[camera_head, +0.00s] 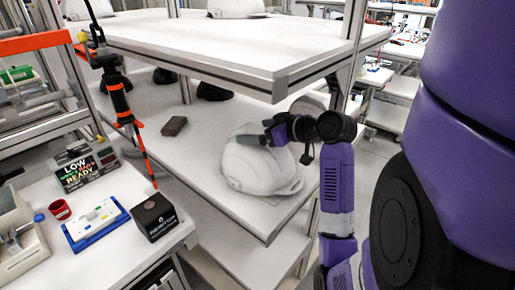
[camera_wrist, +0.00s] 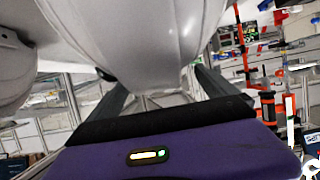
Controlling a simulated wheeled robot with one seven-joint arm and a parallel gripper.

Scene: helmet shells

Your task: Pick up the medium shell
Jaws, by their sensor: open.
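A white helmet shell (camera_head: 255,172) sits dome up near the front right end of the middle shelf. My gripper (camera_head: 258,140) is at its upper right side, with the fingers over the dome. In the wrist view the shell (camera_wrist: 135,40) fills the top middle, and my open fingers stand to its left and right. Whether either finger touches it cannot be told. Another pale shell (camera_head: 310,104) is behind my gripper, and a grey one (camera_wrist: 14,72) shows at the wrist view's left edge. No size labels show, so which is medium cannot be told.
The upper shelf (camera_head: 290,62) overhangs the middle shelf's rear and holds white shells (camera_head: 236,8). Black shells (camera_head: 213,91) stand beneath it. A brown block (camera_head: 174,126) lies left of the nearest shell. A cluttered side table (camera_head: 125,250) and a black-orange pole (camera_head: 118,95) stand left.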

